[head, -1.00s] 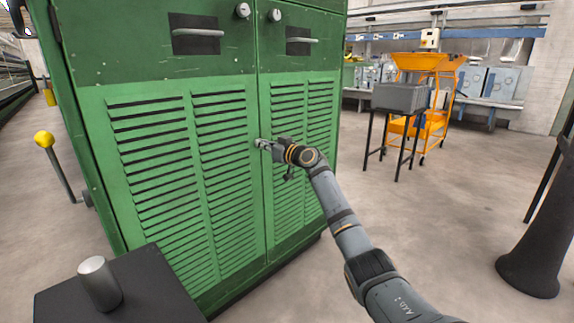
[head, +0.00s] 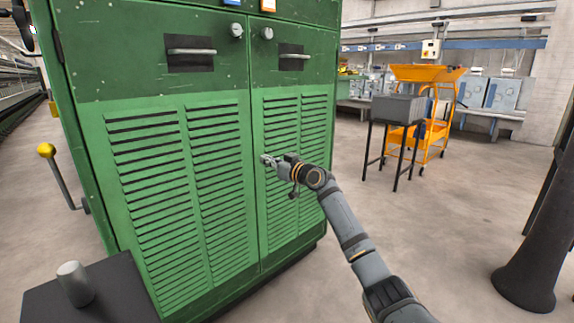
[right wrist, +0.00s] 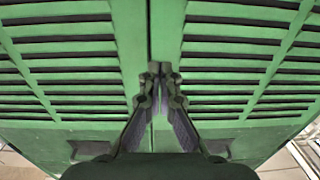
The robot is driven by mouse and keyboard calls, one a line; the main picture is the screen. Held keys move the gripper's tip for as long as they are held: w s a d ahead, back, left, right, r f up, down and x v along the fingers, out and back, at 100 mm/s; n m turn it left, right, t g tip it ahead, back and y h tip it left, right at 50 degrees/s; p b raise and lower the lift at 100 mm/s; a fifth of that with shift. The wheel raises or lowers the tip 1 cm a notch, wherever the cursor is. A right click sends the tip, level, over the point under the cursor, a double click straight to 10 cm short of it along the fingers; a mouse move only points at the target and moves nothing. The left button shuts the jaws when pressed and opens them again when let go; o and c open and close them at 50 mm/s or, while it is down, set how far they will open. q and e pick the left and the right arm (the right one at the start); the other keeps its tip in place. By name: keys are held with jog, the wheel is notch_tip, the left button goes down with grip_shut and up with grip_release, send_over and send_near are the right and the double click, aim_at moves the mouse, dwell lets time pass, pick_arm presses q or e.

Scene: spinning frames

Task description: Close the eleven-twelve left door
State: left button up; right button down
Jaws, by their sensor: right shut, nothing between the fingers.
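The green cabinet has two louvred doors. My left gripper is out of view.
Each door has a bar handle in a dark recess and a round knob near the seam. A yellow-knobbed lever (head: 62,175) stands left of the cabinet. A black block with a metal cylinder (head: 75,283) is at lower left.

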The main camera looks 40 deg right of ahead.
jog(key=s+d+p, duration=0.1)
jog(key=s, duration=0.5)
jog(key=shift+s, duration=0.4)
jog(key=shift+f, duration=0.1)
